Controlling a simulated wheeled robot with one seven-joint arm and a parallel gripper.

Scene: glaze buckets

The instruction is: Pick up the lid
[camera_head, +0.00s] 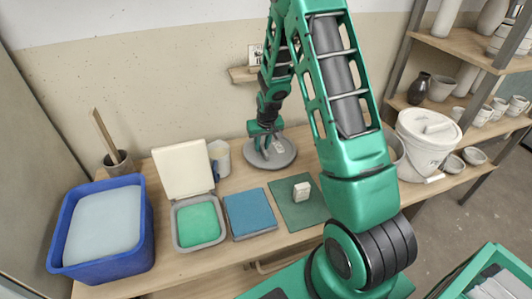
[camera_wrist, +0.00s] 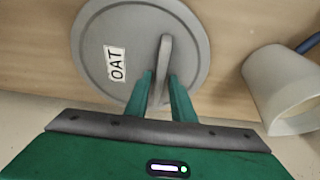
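The lid is a round grey disc (camera_head: 283,156) with an upright bar handle, lying on the wooden table towards the wall. In the wrist view the lid (camera_wrist: 95,60) carries a white label reading "OAT" and its handle (camera_wrist: 165,50) points towards my gripper. My gripper (camera_head: 268,146) is directly over the lid. In the wrist view its two green fingers (camera_wrist: 162,90) stand either side of the handle's near end. A gap seems to show between the handle and each finger, so it looks open around the handle.
A white mug-like pitcher (camera_head: 220,158) stands just left of the lid, also close in the wrist view (camera_wrist: 285,90). A green-filled open box (camera_head: 198,222), a blue square (camera_head: 250,213), a dark green mat (camera_head: 300,215) and a blue tub (camera_head: 140,255) lie nearer.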

